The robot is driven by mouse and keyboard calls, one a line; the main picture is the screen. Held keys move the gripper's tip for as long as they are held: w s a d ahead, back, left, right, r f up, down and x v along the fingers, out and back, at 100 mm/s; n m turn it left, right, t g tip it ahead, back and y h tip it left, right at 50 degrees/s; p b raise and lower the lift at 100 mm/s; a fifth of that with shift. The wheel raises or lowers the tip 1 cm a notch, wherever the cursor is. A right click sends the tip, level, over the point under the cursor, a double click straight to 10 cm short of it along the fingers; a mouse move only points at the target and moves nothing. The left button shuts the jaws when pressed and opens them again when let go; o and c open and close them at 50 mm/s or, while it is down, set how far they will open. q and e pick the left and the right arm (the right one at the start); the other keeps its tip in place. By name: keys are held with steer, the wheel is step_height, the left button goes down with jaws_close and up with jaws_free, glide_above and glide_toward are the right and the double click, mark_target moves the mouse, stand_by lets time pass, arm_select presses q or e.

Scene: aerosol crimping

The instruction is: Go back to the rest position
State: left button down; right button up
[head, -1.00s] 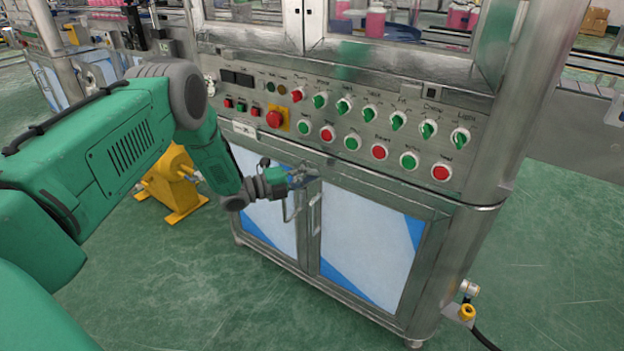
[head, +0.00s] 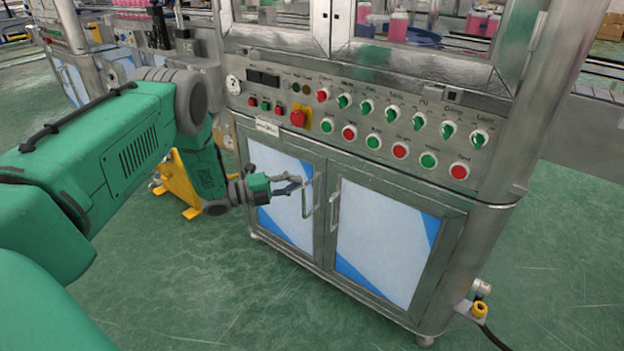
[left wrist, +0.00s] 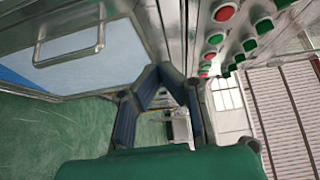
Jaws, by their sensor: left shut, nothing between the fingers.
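My left gripper (head: 304,183) is in front of the upper part of the machine's left cabinet door (head: 274,199). Its fingers are shut, with nothing held between them. In the head view the fingertips overlap the left door handle (head: 307,199); whether they touch it I cannot tell. In the left wrist view the dark fingers (left wrist: 168,82) are at the middle, and the handle (left wrist: 68,52) shows apart from them at upper left. My right gripper is not in view.
The control panel (head: 345,112) with red and green buttons and knobs is just above the doors. The right door (head: 385,240) has its own handle. A yellow stand (head: 180,190) is behind my left arm. Green floor (head: 230,300) is clear in front.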

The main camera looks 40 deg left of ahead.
arm_select(q)
steer(key=s+d+f+n+g+y+p, duration=0.5)
steer(key=s+d+f+n+y, duration=0.4)
steer(key=s+d+n, duration=0.7)
steer(key=s+n+g+y, duration=0.1)
steer(key=s+n+g, duration=0.7)
steer(key=s, duration=1.4)
steer(key=shift+s+d+r+n+g+y+p, duration=0.3)
steer(key=shift+s+d+r+n+g+y, duration=0.05)
steer(key=shift+d+n+g+y, duration=0.05)
